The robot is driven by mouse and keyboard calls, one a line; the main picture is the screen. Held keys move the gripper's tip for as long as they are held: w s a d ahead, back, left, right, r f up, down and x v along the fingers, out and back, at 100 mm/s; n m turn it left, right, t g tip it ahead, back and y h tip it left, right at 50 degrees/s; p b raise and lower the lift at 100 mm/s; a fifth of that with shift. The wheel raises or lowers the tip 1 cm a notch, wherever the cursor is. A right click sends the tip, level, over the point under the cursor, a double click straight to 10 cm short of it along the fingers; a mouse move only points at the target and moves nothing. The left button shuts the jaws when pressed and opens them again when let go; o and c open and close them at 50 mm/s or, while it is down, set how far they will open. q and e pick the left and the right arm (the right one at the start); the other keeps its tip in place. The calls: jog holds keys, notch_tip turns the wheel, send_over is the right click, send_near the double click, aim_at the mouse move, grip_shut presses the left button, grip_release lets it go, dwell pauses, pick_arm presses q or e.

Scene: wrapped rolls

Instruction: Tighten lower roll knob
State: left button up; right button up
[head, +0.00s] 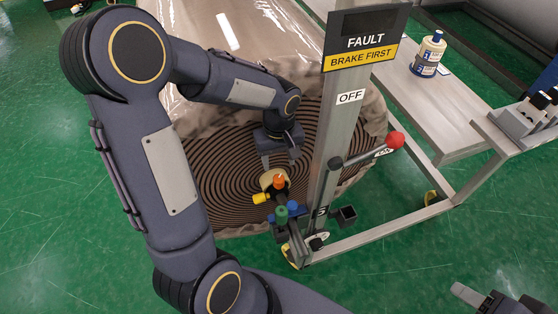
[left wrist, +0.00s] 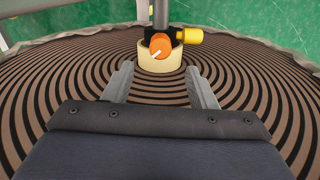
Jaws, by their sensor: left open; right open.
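The lower roll (head: 235,175) is a large wrapped roll with its spiral end face toward me. At its centre is a pale core (left wrist: 160,62) with an orange knob (head: 279,181) and a yellow knob (head: 261,198) beside it. In the left wrist view the orange knob (left wrist: 160,47) carries a white mark, and the yellow knob (left wrist: 188,36) sticks out to its right. My left gripper (head: 280,161) is open and empty, just above the core in the head view, its fingers pointing at it without enclosing the knob. My right gripper (head: 475,298) is open at the bottom right, away from the roll.
A grey post (head: 326,150) with a FAULT / BRAKE FIRST sign (head: 364,42) stands right of the knobs. A red-balled lever (head: 394,140) juts from it. A green knob (head: 281,215) sits below. A bottle (head: 428,53) stands on the grey bench (head: 440,105).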

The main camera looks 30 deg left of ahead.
aim_at(279, 178)
pick_arm(q)
notch_tip(279, 178, down, 8)
dwell(0.5)
jog(key=c, duration=1)
